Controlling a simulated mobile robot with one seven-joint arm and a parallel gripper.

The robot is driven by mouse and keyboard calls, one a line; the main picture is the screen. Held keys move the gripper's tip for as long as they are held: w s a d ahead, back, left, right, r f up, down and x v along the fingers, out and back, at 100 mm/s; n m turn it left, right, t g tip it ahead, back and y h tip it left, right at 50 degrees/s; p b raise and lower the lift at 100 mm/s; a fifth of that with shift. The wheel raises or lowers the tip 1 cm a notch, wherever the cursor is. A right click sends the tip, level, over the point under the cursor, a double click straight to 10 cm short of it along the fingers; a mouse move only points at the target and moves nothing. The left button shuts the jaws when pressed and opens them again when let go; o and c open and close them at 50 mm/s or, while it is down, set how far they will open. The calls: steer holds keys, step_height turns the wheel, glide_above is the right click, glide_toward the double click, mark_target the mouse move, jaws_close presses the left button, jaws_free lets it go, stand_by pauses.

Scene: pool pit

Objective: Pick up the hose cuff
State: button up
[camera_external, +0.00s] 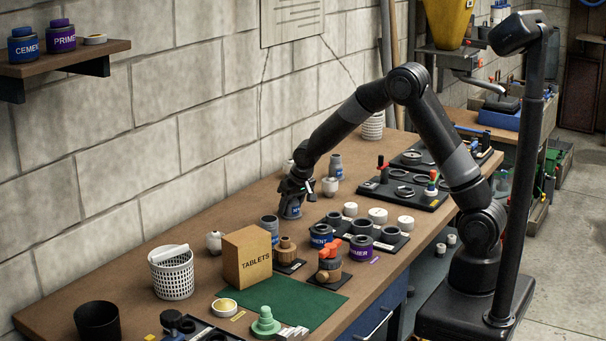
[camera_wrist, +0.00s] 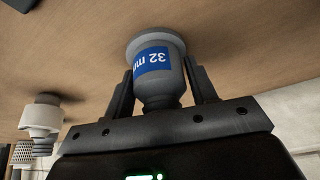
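The hose cuff, a grey stepped sleeve with a blue "32 mm" label, is in the wrist view (camera_wrist: 158,64), its wide rim toward the bench. In the external view, the cuff (camera_external: 291,210) is upright under my gripper (camera_external: 295,186), near the middle of the bench. In the wrist view, my gripper's two dark fingers (camera_wrist: 160,85) stand on either side of the cuff, with their tips very close to it. I cannot tell whether they press on it. The cuff's rim looks to be at the bench surface; any small gap is hidden.
A white fitting (camera_external: 330,186) and a grey fitting (camera_external: 336,166) stand close behind the cuff. A grey cylinder (camera_external: 270,228) is in front to the left. A black tray (camera_external: 386,237) of rings and caps lies to the right. A tablets box (camera_external: 247,258) stands nearer the camera.

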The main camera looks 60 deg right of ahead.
steer(key=c, duration=0.7)
steer(key=shift+o, duration=0.2)
steer(key=shift+r, duration=0.1)
